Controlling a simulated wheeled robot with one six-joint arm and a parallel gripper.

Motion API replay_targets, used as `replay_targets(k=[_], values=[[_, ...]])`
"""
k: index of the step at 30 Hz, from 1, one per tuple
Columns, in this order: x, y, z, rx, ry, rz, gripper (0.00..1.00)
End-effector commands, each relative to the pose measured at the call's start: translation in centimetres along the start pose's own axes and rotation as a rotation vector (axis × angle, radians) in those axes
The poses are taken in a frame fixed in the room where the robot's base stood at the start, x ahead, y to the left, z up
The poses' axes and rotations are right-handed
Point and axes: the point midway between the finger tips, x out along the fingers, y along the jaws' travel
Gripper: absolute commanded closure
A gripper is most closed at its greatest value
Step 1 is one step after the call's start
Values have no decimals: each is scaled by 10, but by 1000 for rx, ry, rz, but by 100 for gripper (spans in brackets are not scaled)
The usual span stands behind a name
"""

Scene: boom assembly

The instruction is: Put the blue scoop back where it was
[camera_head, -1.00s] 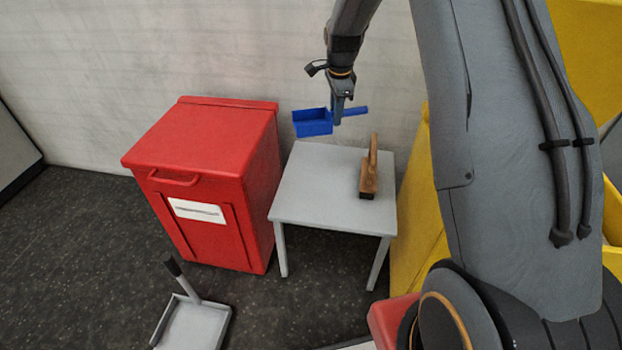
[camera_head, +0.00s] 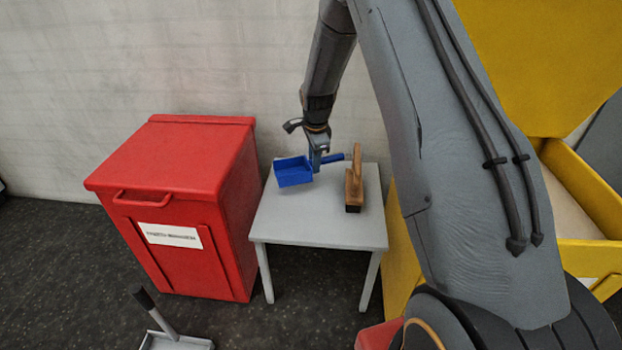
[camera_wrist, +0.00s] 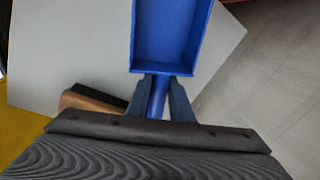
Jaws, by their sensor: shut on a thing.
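The blue scoop (camera_head: 294,172) is over the back left part of the small grey table (camera_head: 300,228) in the head view. My gripper (camera_head: 316,163) is shut on the scoop's handle, which sticks out to the right. In the wrist view the scoop (camera_wrist: 170,40) points away from me, with its handle between the two fingers (camera_wrist: 160,98). The scoop is close to the tabletop; I cannot tell whether it touches it.
A red bin (camera_head: 185,210) is left of the table. A yellow container (camera_head: 580,190) is on the right. A grey dustpan (camera_head: 175,341) is on the floor. The table's front is clear.

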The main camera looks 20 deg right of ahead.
Motion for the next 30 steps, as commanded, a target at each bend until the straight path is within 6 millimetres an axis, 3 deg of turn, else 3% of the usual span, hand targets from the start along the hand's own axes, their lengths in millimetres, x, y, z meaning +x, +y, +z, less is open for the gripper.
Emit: replay_targets(k=[12,23,24,27,30], values=[[49,9,2,0,0,0,100],[53,10,2,0,0,-1,100],[54,10,2,0,0,-1,77],[54,10,2,0,0,-1,62],[54,10,2,0,0,-1,62]])
